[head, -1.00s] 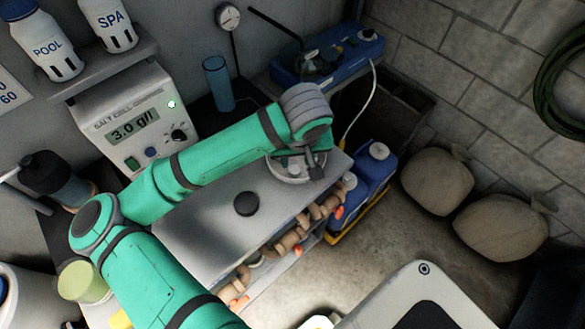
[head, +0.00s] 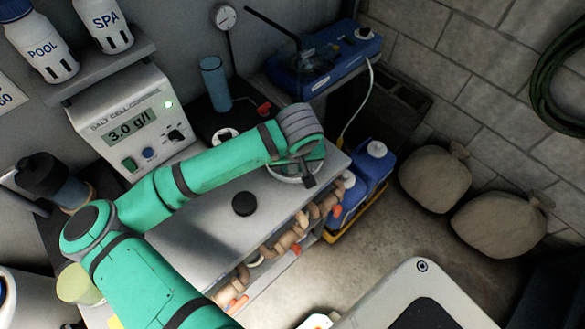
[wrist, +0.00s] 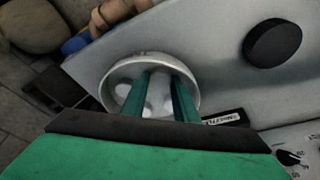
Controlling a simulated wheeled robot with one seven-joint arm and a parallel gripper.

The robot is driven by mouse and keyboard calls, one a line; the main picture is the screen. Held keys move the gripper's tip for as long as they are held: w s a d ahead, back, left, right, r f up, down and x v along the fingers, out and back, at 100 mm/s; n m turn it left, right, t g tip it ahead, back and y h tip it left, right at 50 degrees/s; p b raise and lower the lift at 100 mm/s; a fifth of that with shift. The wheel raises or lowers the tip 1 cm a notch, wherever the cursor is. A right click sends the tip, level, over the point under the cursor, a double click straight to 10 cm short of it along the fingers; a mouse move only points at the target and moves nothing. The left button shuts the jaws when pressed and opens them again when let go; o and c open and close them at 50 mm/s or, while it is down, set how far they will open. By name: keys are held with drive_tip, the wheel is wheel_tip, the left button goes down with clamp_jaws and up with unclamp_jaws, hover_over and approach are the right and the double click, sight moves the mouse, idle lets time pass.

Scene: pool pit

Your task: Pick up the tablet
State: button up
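Several pale round tablets (wrist: 122,91) lie in a round white dish (wrist: 108,73) on the grey bench top. In the head view the dish (head: 272,174) sits near the bench's far right end, largely covered by my wrist. My gripper (wrist: 160,79) points down over the dish, its two green fingers apart. Pale tablets show between and beside the fingers in the wrist view. Whether the fingers touch a tablet, I cannot tell. In the head view the fingertips are largely hidden.
A black round knob or cap (head: 245,204) sits on the bench (head: 200,235). A salt cell controller (head: 130,125) and a blue cylinder (head: 215,83) stand behind. A blue jug (head: 372,175) and sacks (head: 435,180) are to the right. Pipe fittings (head: 290,238) lie below the bench edge.

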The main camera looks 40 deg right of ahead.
drive_tip(key=shift+r, duration=0.1)
drive_tip(key=shift+r, duration=0.55)
drive_tip(key=s+d+r, duration=0.6)
drive_tip(key=s+r, duration=0.5)
drive_tip(key=s, duration=0.1)
drive_tip(key=shift+s+r, duration=0.35)
